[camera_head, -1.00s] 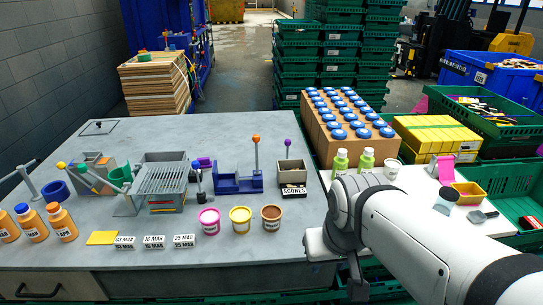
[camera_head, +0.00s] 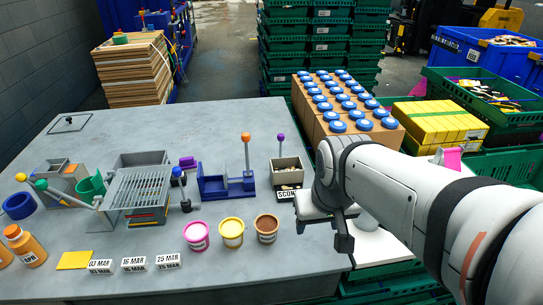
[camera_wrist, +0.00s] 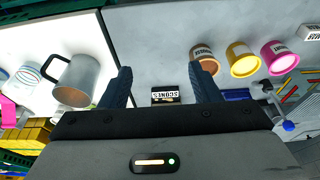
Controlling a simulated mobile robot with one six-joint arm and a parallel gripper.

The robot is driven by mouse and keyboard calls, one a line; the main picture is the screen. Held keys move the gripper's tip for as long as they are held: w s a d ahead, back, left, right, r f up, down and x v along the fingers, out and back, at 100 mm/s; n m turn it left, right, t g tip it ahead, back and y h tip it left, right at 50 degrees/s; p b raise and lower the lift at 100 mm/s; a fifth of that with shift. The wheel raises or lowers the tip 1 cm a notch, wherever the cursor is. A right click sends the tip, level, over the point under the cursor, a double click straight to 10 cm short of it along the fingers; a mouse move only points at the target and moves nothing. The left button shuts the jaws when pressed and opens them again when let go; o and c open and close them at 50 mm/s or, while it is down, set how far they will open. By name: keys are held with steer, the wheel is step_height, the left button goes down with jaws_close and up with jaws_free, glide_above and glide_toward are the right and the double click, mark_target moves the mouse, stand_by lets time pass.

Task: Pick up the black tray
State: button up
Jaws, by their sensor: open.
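The small black tray (camera_head: 285,196) carries a white SCONES label and stands on the grey table, just in front of a grey open bin (camera_head: 287,172). In the wrist view, the tray (camera_wrist: 165,101) shows between my two dark fingers. My gripper (camera_head: 343,236) is open and empty. It hangs to the right of the tray in the head view, near the table's right edge. In the wrist view, my gripper (camera_wrist: 160,72) has its fingers wide apart, with no contact with the tray visible. The height between them is hard to judge.
Pink (camera_head: 196,238), yellow (camera_head: 232,235) and brown (camera_head: 266,231) tubs stand left of the tray. A blue holder (camera_head: 225,190) stands behind them. A silver mug (camera_wrist: 75,82) is on the white surface. A cardboard box (camera_head: 310,120) with blue-capped bottles stands behind my arm.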

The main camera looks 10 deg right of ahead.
mark_target(290, 191)
steer(key=o, duration=0.5)
steer(key=w+f, duration=0.1)
steer(key=w, duration=0.6)
steer(key=w+f, duration=0.1)
steer(key=w, duration=0.3)
steer(key=shift+w+d+f, duration=0.25)
steer(key=shift+w+f, duration=0.05)
steer(key=shift+c, duration=0.2)
steer(key=o, duration=0.5)
steer(key=shift+t, duration=0.6)
steer(key=w+f, duration=0.2)
steer(key=w, duration=0.1)
steer(key=w+f, duration=0.1)
steer(key=w, duration=0.3)
steer(key=w+f, duration=0.2)
steer(key=w, duration=0.2)
steer(key=shift+d+f+b, duration=0.2)
steer(key=shift+f+b, duration=0.1)
steer(key=shift+b, duration=0.1)
steer(key=shift+c, duration=0.2)
steer(key=shift+w+f, duration=0.5)
steer(key=shift+f, duration=0.15)
steer(key=shift+a+p+x, duration=0.2)
steer(key=shift+p+x, duration=0.15)
steer(key=shift+x, duration=1.3)
steer(key=shift+a+p+x, duration=0.15)
steer(key=shift+p+x, duration=0.2)
steer(key=shift+x, duration=1.3)
